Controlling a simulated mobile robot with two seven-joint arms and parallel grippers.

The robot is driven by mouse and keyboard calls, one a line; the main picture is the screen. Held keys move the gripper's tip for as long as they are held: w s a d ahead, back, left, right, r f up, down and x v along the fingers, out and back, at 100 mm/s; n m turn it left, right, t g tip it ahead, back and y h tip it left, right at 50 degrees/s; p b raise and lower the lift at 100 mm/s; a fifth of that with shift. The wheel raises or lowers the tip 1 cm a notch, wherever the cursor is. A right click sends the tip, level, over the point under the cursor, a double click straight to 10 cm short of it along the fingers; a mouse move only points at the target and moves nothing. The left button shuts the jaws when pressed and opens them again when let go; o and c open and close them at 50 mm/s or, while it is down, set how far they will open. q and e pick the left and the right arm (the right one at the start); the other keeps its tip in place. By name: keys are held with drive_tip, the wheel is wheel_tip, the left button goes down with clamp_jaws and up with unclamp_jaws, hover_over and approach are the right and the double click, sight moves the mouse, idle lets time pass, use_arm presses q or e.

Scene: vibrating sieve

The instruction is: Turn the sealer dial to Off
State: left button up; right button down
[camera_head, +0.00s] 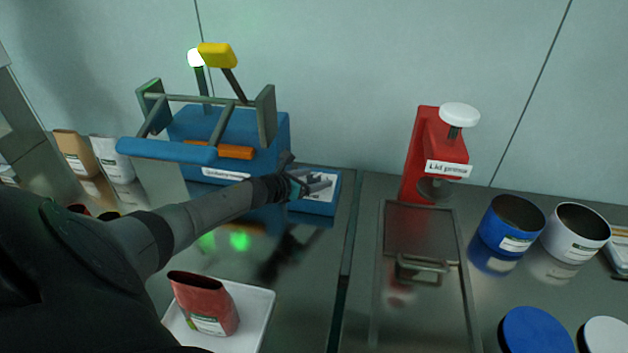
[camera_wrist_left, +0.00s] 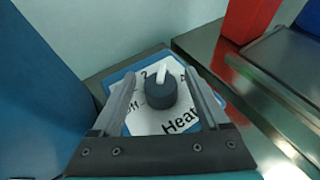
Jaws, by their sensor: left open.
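The blue sealer (camera_head: 270,130) stands against the back wall, with a blue bar (camera_head: 165,151) across its front. Its dial (camera_wrist_left: 160,92) is a dark round knob on a white plate (camera_wrist_left: 150,122) marked "Off", "2" and "Heat". The knob's white pointer is toward the top of the left wrist view, away from "Off", which is at the left. My left gripper (camera_head: 318,184) is open over the dial plate. In the left wrist view its fingers (camera_wrist_left: 162,88) lie on either side of the knob; I cannot tell whether they touch it. My right gripper is out of view.
A red pouch (camera_head: 203,305) stands on a white tray (camera_head: 257,305) in front. A red lid press (camera_head: 420,150) stands to the right, near blue (camera_head: 511,226) and white (camera_head: 575,233) containers. Pouches (camera_head: 110,157) stand at the far left. A yellow handle (camera_head: 217,55) rises above the sealer.

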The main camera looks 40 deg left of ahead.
use_arm(q)
drive_tip(key=shift+w, duration=0.1)
clamp_jaws()
idle(0.7)
